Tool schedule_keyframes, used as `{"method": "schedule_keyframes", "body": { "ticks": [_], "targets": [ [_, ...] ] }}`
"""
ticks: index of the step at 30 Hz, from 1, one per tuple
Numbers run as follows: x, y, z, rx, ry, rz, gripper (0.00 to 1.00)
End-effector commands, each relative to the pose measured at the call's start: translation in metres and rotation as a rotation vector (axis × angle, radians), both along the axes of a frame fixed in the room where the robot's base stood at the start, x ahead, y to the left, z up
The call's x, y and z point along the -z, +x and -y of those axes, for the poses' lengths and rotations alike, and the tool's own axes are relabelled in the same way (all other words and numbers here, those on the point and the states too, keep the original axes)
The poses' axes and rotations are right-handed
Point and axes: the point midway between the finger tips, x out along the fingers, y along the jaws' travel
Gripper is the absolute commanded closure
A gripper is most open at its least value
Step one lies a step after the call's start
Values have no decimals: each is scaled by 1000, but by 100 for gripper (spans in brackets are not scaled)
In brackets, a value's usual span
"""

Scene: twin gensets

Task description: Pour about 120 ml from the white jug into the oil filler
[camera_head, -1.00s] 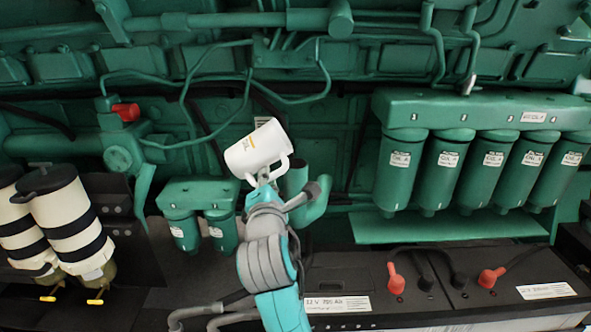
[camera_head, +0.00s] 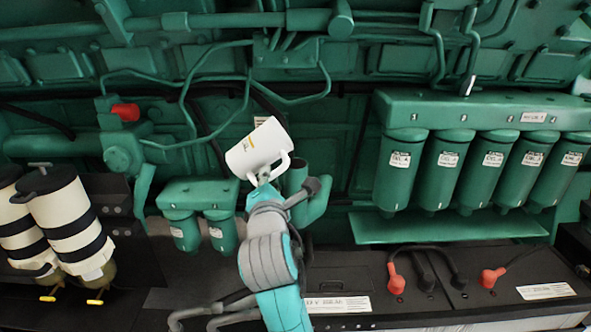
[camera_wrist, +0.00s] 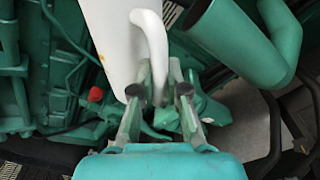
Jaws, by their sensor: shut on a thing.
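The white jug (camera_head: 255,147) is held up in front of the green engine, tilted with its top toward the upper right. My gripper (camera_head: 264,180) is shut on the jug's handle; the wrist view shows its two fingers (camera_wrist: 160,95) at the white handle (camera_wrist: 155,50). The oil filler appears to be the green angled pipe (camera_head: 313,200) just right of my gripper, below and right of the jug. In the wrist view this pipe (camera_wrist: 245,40) is at the upper right, apart from the jug. The jug's inside and any liquid are hidden.
Several green oil filters (camera_head: 487,170) hang at the right, and two smaller ones (camera_head: 205,228) are left of my wrist. Striped cream canisters (camera_head: 65,220) stand at the left. Black batteries (camera_head: 430,290) with red and black cables lie below. A red knob (camera_head: 126,112) is upper left.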

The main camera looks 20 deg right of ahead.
Motion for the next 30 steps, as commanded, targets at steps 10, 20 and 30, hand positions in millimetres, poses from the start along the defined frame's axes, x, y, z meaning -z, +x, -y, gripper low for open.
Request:
{"method": "schedule_keyframes", "body": {
  "ticks": [10,20,30],
  "targets": [
    [4,-1,3,4,-59,-14,100],
    [5,-1,4,5,-76,-19,100],
    [0,-1,10,17,-268,-75,100]
  ]
}}
